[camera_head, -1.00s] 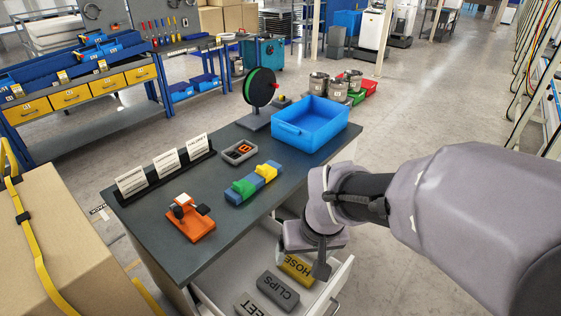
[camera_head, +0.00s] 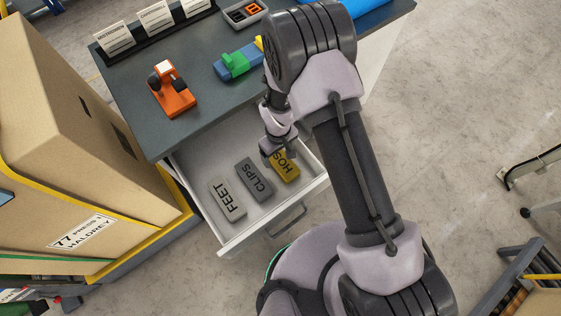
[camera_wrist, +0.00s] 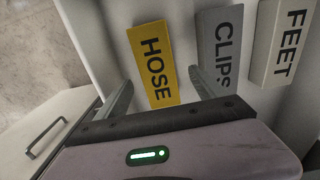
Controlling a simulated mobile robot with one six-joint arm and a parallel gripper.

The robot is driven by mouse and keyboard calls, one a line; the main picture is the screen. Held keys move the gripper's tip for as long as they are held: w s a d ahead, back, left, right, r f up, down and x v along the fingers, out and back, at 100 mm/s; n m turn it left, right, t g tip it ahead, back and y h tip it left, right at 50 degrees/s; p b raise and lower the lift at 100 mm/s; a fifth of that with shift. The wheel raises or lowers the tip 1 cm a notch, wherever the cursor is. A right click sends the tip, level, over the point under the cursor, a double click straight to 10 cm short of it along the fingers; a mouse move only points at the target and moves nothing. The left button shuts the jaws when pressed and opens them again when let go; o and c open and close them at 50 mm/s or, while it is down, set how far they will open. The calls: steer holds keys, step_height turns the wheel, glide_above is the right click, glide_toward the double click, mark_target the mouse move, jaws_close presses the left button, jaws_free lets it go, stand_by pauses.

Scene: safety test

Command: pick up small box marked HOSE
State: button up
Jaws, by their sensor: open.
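The small yellow box marked HOSE (camera_head: 285,166) lies in the open white drawer, at the right end of a row of boxes. In the head view my gripper (camera_head: 270,155) is over its upper part and hides some of it. In the wrist view the HOSE box (camera_wrist: 153,62) lies ahead, between the lines of my two open fingers (camera_wrist: 162,96). The jaws are empty. I cannot tell exactly how high the fingertips are above the box.
Beside it in the drawer lie a dark grey box marked CLIPS (camera_head: 254,179) and a light grey box marked FEET (camera_head: 227,199). The drawer's front wall (camera_head: 272,218) carries a handle. The worktop (camera_head: 150,130) overhangs the drawer's back, with an orange device (camera_head: 172,91) on it.

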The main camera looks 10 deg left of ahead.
mark_target(280, 159)
steer(key=f, duration=0.1)
steer(key=f+b, duration=0.1)
steer(key=f, duration=0.1)
steer(key=f+b, duration=0.1)
steer(key=f, duration=0.1)
steer(key=shift+d+f, duration=0.25)
steer(key=shift+r, duration=0.15)
steer(key=shift+c, duration=1.1)
steer(key=c, duration=1.3)
